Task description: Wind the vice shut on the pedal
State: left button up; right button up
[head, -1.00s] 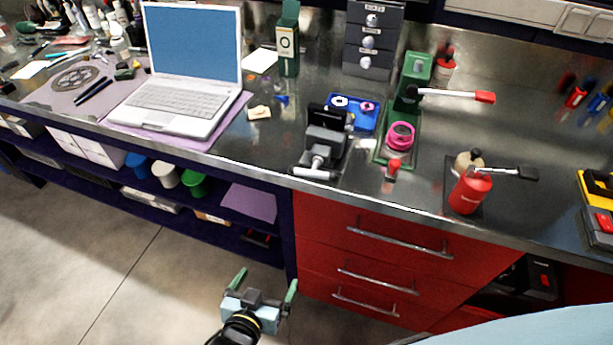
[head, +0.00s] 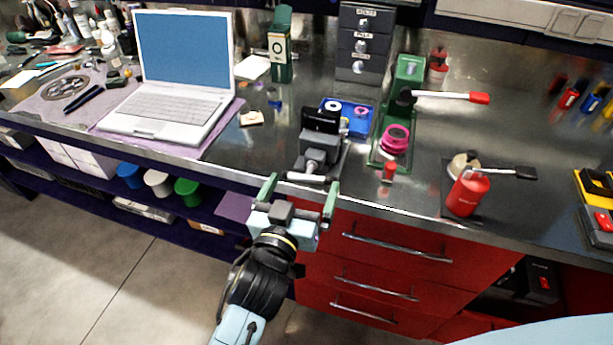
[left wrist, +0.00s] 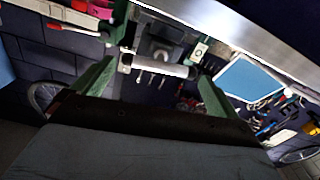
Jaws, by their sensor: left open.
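The grey vice (head: 318,148) stands at the bench's front edge, with its pale handle bar (head: 306,178) facing me. A black piece (head: 321,119) sits at its far end; I cannot tell whether this is the pedal or a jaw. My left gripper (head: 302,190) is open and empty, its green fingers spread to either side of the handle bar and just short of it. In the left wrist view, the handle bar (left wrist: 158,66) lies crosswise between the fingertips, apart from both. My right gripper is not in view.
A blue tray (head: 358,123) with small parts and a green stand (head: 405,85) are right of the vice. A red bottle (head: 467,193) stands farther right. A laptop (head: 170,110) is to the left. Red drawers (head: 385,265) are below the bench edge.

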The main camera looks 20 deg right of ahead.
aim_at(306, 181)
pick_arm(q)
jog(key=shift+x, duration=1.75)
jog(key=c, duration=1)
jog(key=shift+m, duration=0.3)
jog(key=shift+m+p, duration=0.5)
jog(key=shift+m, duration=0.4)
jog(key=shift+d+m+p, duration=0.1)
jog(key=shift+m+p, duration=0.5)
jog(key=shift+m, duration=1.1)
jog(key=shift+f, duration=0.1)
